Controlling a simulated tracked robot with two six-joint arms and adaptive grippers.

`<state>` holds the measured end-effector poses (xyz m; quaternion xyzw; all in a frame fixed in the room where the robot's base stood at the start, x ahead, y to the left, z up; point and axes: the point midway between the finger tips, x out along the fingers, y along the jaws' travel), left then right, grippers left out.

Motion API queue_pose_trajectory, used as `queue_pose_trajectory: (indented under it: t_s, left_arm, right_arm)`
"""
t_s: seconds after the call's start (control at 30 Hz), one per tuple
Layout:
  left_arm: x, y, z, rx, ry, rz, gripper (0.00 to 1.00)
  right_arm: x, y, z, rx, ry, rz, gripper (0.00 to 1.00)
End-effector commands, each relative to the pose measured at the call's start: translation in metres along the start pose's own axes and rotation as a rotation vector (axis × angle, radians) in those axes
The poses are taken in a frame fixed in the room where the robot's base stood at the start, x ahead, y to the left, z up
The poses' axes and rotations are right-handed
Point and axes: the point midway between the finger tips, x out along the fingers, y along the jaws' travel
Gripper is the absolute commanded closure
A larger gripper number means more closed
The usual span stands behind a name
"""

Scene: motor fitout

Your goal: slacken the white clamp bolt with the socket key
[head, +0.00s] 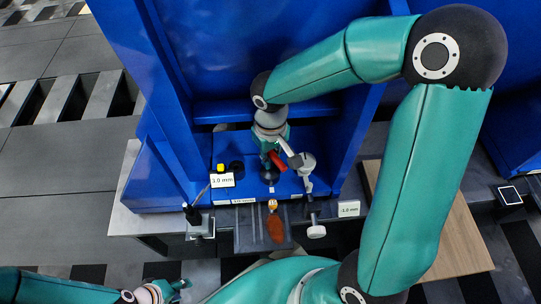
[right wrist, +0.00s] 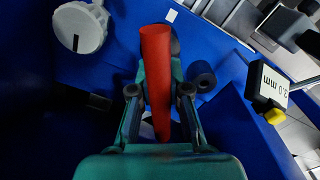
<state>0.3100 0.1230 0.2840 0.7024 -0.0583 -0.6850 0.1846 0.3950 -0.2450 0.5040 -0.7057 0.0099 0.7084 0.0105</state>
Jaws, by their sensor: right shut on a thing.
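My right gripper (head: 274,150) is shut on a red cylindrical handle (head: 277,160), which I take to be the socket key. In the right wrist view the red handle (right wrist: 156,75) lies between the two fingers (right wrist: 158,95). Its working end is hidden. A pale round knob (head: 307,160) stands just right of the gripper; a white knob (right wrist: 80,28) shows at upper left in the wrist view. Another white knob (head: 316,231) is lower, on a metal bar. I cannot tell which is the clamp bolt. My left gripper (head: 178,287) is low at left; its opening is unclear.
Blue walls enclose the work spot on both sides. A "3.0 mm" label (head: 223,180), a yellow piece (head: 220,168) and a dark ring (head: 237,167) are left. An orange-brown piece (head: 275,228) lies in front. A wooden board (head: 455,240) is at right.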

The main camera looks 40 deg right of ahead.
Motion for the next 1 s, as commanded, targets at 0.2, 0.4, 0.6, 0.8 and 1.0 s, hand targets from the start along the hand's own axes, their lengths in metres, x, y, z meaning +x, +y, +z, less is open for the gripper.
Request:
queue_pose_trajectory:
  t_s: [0.2, 0.4, 0.6, 0.8, 1.0]
  left_arm:
    - [0.0, 0.0, 0.0, 0.0, 0.0, 0.0, 0.6]
    - [-0.003, 0.001, 0.0, 0.0, 0.0, 0.0, 0.6]
    - [-0.011, 0.004, 0.0, 0.0, 0.0, 0.0, 0.6]
    - [-0.012, 0.004, 0.0, 0.0, 0.0, 0.0, 0.6]
    - [-0.012, 0.004, 0.0, 0.0, 0.0, 0.0, 0.6]
  right_arm:
    - [0.0, 0.0, 0.0, 0.0, 0.001, 0.0, 1.0]
    - [-0.001, 0.0, 0.0, -0.03, 0.001, 0.0, 1.0]
    - [-0.002, 0.001, 0.0, -0.187, 0.0, 0.001, 1.0]
    - [-0.001, 0.001, -0.001, -0.248, 0.001, 0.002, 1.0]
    - [-0.001, 0.001, -0.001, -0.251, 0.001, 0.002, 1.0]
